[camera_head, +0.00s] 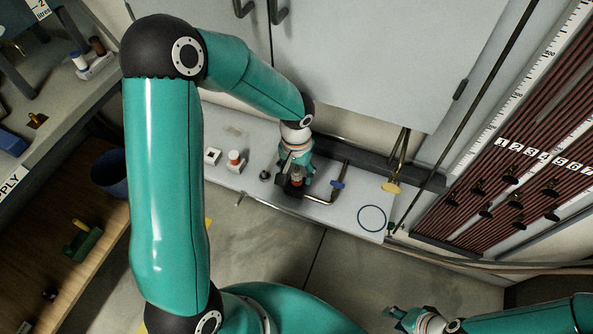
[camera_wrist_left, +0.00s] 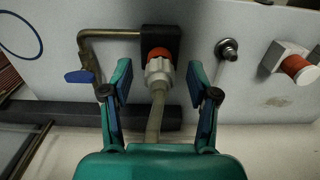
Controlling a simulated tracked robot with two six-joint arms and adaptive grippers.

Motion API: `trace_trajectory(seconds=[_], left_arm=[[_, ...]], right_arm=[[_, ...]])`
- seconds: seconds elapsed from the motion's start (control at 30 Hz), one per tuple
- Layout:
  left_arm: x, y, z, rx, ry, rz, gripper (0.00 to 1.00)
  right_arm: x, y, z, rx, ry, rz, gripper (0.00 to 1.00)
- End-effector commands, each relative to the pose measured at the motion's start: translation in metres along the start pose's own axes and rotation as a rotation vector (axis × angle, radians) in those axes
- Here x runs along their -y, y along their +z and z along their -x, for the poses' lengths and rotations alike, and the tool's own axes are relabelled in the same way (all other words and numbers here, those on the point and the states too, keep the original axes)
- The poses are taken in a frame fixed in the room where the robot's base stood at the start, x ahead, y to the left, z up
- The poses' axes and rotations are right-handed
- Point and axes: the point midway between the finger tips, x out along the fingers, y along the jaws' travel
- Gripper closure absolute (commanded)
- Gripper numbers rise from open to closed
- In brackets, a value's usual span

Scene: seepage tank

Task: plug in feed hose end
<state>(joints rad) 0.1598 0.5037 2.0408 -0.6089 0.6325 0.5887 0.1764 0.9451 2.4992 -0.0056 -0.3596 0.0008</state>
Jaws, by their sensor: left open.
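The feed hose end (camera_wrist_left: 159,71) is a white ribbed fitting with an orange-red ring at its tip and a pale hose (camera_wrist_left: 155,115) behind it. Its tip is at the black block (camera_wrist_left: 172,40) that joins the brass pipe; I cannot tell how deep it sits. My left gripper (camera_wrist_left: 160,74) is open, with one finger on each side of the fitting and visible gaps to both. In the head view the left gripper (camera_head: 295,178) is over the bench beside the pipe and largely hides the fitting. My right gripper (camera_head: 402,317) is at the lower right, away from the bench; its jaws are unclear.
A blue-handled valve (camera_head: 338,184) is right of the left gripper in the head view. A metal stub (camera_head: 265,175), a white-and-red fitting (camera_head: 235,160) and a blue ring (camera_head: 371,218) are on the bench (camera_head: 345,215). A grey cabinet (camera_head: 390,60) and manometer board (camera_head: 530,150) stand behind.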

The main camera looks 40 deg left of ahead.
Motion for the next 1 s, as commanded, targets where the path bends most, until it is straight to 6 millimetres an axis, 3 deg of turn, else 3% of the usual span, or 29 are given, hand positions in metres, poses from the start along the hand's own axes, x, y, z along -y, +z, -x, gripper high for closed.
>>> trace_trajectory(seconds=[0.17,0.6,0.8,1.0], left_arm=[[0.0,-0.002,0.017,-0.006,0.0,0.001,0.4],[0.0,-0.001,0.099,-0.005,0.001,0.001,0.4],[0.0,-0.001,0.116,-0.002,0.0,0.0,0.4],[0.0,0.0,0.118,0.0,0.001,0.0,0.4]], right_arm=[[0.0,0.0,0.0,0.0,0.0,0.0,0.6],[0.0,0.0,0.0,0.001,0.0,0.0,0.6],[0.0,0.0,0.0,0.001,0.0,0.0,0.6],[0.0,0.0,0.0,0.001,0.0,0.0,0.6]])
